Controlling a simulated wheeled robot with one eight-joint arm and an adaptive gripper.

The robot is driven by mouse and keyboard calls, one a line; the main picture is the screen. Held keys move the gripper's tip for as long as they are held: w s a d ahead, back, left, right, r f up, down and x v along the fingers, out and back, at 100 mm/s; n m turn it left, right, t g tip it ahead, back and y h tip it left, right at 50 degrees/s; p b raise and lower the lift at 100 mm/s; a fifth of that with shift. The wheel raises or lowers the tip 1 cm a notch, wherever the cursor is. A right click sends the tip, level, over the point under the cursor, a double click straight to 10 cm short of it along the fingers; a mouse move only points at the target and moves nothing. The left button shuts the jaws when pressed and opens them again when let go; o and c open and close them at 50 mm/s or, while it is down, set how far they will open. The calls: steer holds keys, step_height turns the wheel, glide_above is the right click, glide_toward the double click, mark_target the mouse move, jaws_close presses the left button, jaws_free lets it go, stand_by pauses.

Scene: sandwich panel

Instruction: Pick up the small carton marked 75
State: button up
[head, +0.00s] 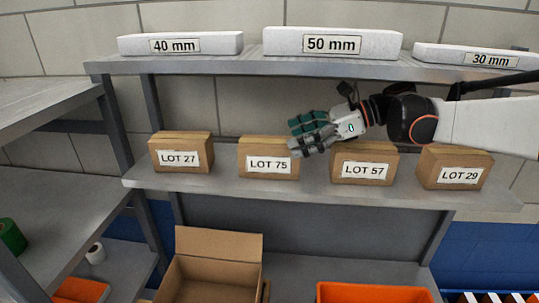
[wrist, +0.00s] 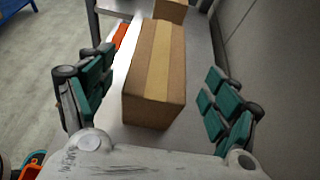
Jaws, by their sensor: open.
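The small carton marked LOT 75 (head: 268,157) is a brown box with a white label, standing upright on the middle shelf, second from the left. My gripper (head: 296,138) is open and empty, reaching in from the right with its green-padded fingers at the carton's upper right side. In the wrist view, a taped brown carton (wrist: 158,65), by its position LOT 75, lies ahead between the spread fingers (wrist: 160,85). Its label face is hidden there. I see no clear contact. A further carton (wrist: 172,11), likely LOT 27, stands beyond it.
LOT 27 (head: 181,152) stands left, LOT 57 (head: 364,163) and LOT 29 (head: 456,168) right on the same shelf (head: 220,190). White panels, including 50 mm (head: 332,42), lie on the shelf above. An open cardboard box (head: 212,282) and an orange bin (head: 373,293) stand below.

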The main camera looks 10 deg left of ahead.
mark_target(284, 143)
steer(key=x, duration=0.6)
steer(key=shift+s+d, duration=0.1)
steer(key=shift+s, duration=0.05)
steer(key=shift+d+f, duration=0.1)
steer(key=shift+d, duration=0.05)
steer(key=shift+c, duration=0.6)
steer(key=c, duration=1.1)
